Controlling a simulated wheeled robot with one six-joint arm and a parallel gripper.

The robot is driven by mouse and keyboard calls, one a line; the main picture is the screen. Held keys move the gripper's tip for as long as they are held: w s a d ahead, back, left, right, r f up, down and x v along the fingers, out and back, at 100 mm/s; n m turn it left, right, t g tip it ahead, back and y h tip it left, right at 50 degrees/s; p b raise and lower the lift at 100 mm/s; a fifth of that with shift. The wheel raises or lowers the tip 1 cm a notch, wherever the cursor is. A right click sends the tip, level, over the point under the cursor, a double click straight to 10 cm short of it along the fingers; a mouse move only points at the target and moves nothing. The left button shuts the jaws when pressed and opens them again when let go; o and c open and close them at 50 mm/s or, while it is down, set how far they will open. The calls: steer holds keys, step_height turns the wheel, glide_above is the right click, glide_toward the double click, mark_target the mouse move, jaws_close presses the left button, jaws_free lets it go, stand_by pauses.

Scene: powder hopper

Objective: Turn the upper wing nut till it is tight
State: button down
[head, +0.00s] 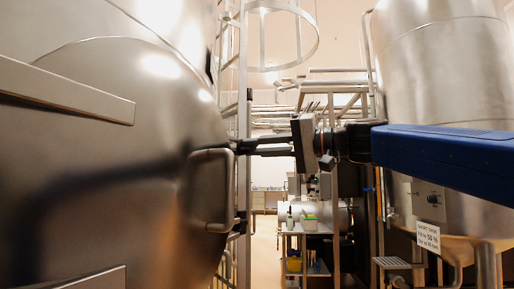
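A large steel hatch (130,110) fills the left of the head view, with a bent handle (194,190) near its right edge. My gripper (248,146) reaches in from the right, its two dark fingers pointing left at the hatch's edge, just above the handle's top. The fingers are slightly apart along their length. The upper wing nut is not clearly visible; the fingertips overlap a dark spot where it may be. I cannot tell whether they touch or grip it. A small dark fitting (241,222) lower on the same edge may be the lower wing nut.
A steel ladder with a round cage (316,42) stands behind the hatch edge. A steel tank (445,65) with a sign (428,236) is at the right. A small table (308,229) with items stands further back. Open floor (265,245) shows between.

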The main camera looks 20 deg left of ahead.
steer(key=shift+m, duration=2.9)
steer(key=c, duration=1.8)
jaws_free()
steer(key=shift+o, duration=0.2)
steer(key=shift+d, duration=0.1)
steer(key=d, duration=1.7)
steer(key=shift+s+d, duration=0.15)
steer(key=shift+s, duration=0.3)
steer(key=shift+f, duration=0.1)
